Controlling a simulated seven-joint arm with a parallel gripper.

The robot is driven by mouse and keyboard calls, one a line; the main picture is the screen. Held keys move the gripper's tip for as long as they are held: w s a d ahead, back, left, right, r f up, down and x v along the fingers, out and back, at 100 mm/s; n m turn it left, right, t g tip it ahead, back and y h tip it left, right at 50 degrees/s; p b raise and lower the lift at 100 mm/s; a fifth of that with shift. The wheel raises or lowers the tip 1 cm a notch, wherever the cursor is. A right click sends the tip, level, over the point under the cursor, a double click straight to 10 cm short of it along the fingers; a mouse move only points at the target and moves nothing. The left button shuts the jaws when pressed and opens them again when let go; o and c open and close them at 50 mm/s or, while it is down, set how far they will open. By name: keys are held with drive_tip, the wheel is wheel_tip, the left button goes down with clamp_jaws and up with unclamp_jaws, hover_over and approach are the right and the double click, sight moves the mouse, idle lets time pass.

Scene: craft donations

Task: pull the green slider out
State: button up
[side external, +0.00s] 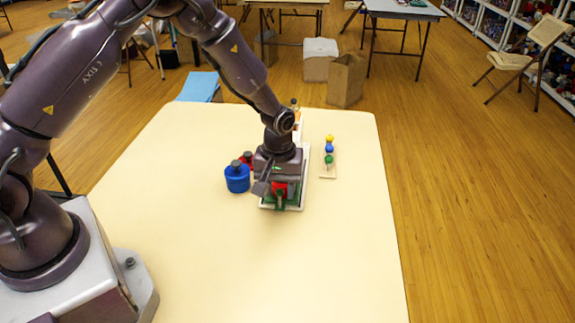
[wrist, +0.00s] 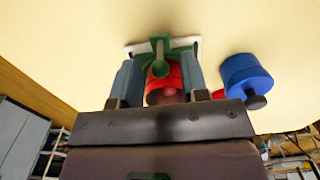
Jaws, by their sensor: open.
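The green slider (wrist: 180,42) lies on a white base (wrist: 194,52), its round knob facing the wrist camera. In the side view the slider (side external: 280,200) shows at the near end of the board, below my wrist. A red round piece (wrist: 165,80) sits close by the knob. My gripper (wrist: 160,67) is open, its two grey fingers on either side of the knob and the red piece. I cannot tell whether a finger touches either. My gripper (side external: 278,190) points down at the board and hides much of it.
A blue cylinder (side external: 237,182) with a dark knob stands left of my gripper, with a red piece (side external: 247,157) behind it. A small board (side external: 328,172) with yellow, blue and green balls lies to the right. The near part of the cream table (side external: 290,270) is clear.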

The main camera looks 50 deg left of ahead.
drive_tip(key=shift+r, duration=3.6)
